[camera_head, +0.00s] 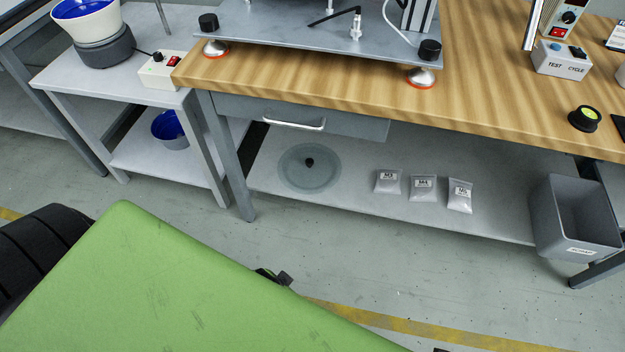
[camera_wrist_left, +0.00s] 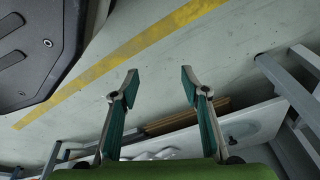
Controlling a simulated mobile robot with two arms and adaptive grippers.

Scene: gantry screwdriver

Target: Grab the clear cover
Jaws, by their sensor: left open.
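The clear cover (camera_head: 325,178) is a round, see-through disc with a black knob in its middle. It lies on the lower shelf (camera_head: 375,150) of the wooden workbench, left of the bags, in the head view. In the left wrist view my left gripper (camera_wrist_left: 160,83) is open, with its two fingers apart and nothing between them. It hangs over the floor, apart from the shelf. In the head view my green body covers the lower left, and only a small dark part shows past its edge. My right gripper is not in view.
Several small labelled bags (camera_head: 423,188) lie right of the cover. A grey bin (camera_head: 572,225) stands at the shelf's right end. A drawer with a handle (camera_head: 295,123) hangs above, and a bench leg (camera_head: 232,165) stands to the left. The floor in front is clear.

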